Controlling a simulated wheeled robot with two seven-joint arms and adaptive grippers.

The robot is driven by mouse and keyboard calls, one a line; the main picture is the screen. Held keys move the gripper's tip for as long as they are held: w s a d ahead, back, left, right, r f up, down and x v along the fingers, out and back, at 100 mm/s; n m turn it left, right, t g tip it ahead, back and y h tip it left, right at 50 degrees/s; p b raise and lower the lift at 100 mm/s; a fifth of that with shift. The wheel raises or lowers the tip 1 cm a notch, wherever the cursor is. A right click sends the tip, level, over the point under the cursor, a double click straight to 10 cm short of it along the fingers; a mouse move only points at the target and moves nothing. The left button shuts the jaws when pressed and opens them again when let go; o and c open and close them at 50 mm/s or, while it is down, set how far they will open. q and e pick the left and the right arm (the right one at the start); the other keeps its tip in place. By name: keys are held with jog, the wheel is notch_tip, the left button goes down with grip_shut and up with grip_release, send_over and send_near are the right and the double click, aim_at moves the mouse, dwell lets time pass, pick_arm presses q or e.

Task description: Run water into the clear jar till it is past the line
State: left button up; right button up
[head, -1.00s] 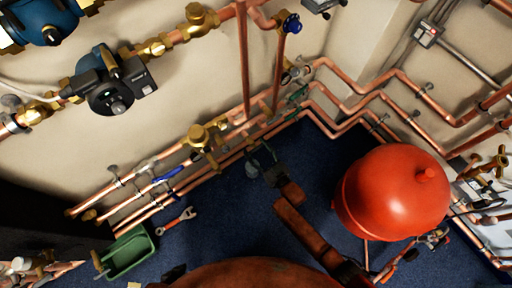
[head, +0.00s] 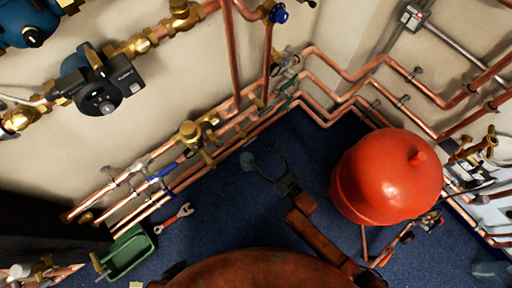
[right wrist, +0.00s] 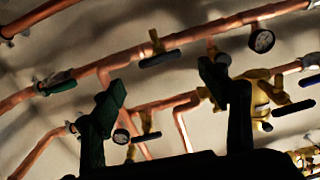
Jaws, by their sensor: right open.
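My right gripper (head: 264,158) is open and empty in the middle of the head view, over the blue floor and just in front of the low copper pipes. In the right wrist view its two dark fingers (right wrist: 162,85) stand wide apart with nothing between them. Beyond them are copper pipes with dark lever handles (right wrist: 160,58). In the head view a pale see-through shape (head: 490,270) at the bottom right corner may be the clear jar; it is cut off, and no line or water level shows. Brass taps (head: 488,143) are at the right edge. My left gripper is not in view.
A red tank (head: 388,178) stands right of my right arm. Copper pipes (head: 345,68) run along both walls. A green tray (head: 128,255) and a wrench (head: 174,218) lie on the floor at lower left. A blue lever (head: 162,172) is on a low pipe.

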jog(key=shift+v, duration=1.2)
